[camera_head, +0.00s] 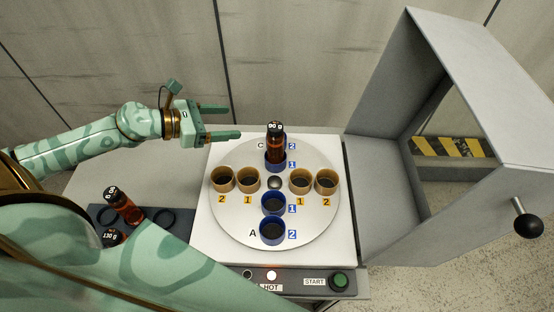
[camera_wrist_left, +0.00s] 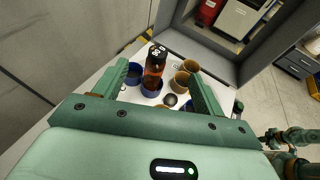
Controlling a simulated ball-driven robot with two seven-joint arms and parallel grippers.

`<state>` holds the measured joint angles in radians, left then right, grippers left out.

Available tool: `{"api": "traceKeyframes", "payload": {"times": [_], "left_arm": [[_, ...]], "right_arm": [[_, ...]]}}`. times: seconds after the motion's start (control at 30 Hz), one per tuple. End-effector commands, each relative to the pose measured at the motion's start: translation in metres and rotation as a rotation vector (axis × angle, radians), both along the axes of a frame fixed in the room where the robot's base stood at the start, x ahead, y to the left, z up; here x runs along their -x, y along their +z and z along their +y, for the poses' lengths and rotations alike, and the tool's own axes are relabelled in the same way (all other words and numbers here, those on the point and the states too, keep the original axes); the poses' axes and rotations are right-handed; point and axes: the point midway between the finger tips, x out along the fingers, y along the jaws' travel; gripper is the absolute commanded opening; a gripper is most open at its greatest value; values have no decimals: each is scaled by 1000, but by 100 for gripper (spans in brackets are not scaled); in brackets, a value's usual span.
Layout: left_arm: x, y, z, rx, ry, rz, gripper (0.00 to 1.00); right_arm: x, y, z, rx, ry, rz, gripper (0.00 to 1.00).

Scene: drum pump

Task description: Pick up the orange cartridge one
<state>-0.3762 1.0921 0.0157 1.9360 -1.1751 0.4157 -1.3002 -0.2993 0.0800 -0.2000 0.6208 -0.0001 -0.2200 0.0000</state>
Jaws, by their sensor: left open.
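An orange-brown cartridge (camera_head: 277,146) with a black, white-lettered cap stands upright in the blue inner cup (camera_head: 276,165) marked 1 at the back of the white round plate. In the left wrist view the cartridge (camera_wrist_left: 155,66) shows between the fingers, farther off, with an empty blue cup (camera_wrist_left: 133,73) beside it. My left gripper (camera_head: 222,122) is open and empty, left of the cartridge and apart from it; its fingers also frame the left wrist view (camera_wrist_left: 153,80).
The round plate (camera_head: 245,225) also bears several empty brown and blue cups around a central knob (camera_head: 275,182). A grey open lid or door (camera_head: 390,130) stands close on the right. A green START button (camera_head: 340,280) is at the front. A wall is behind.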

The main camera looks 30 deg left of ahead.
Motion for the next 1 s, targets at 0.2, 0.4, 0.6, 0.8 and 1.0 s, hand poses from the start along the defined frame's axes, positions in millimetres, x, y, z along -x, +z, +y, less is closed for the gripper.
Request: {"api": "traceKeyframes", "payload": {"times": [0.2, 0.4, 0.6, 0.8, 1.0], "left_arm": [[-2, -66, 0, 0, 0, 26, 70], [-13, -73, -8, 0, 0, 24, 70], [-39, -84, -28, 1, 1, 21, 70], [-68, -99, -52, 2, 1, 22, 70], [-83, -109, -63, 0, 0, 26, 70]], "right_arm": [[12, -56, 0, 0, 0, 28, 0], [13, -60, 1, 0, -1, 31, 0], [13, -60, 1, 0, -1, 31, 0], [12, -57, 1, -1, -1, 29, 0], [13, -56, 0, -1, 0, 29, 0]]}}
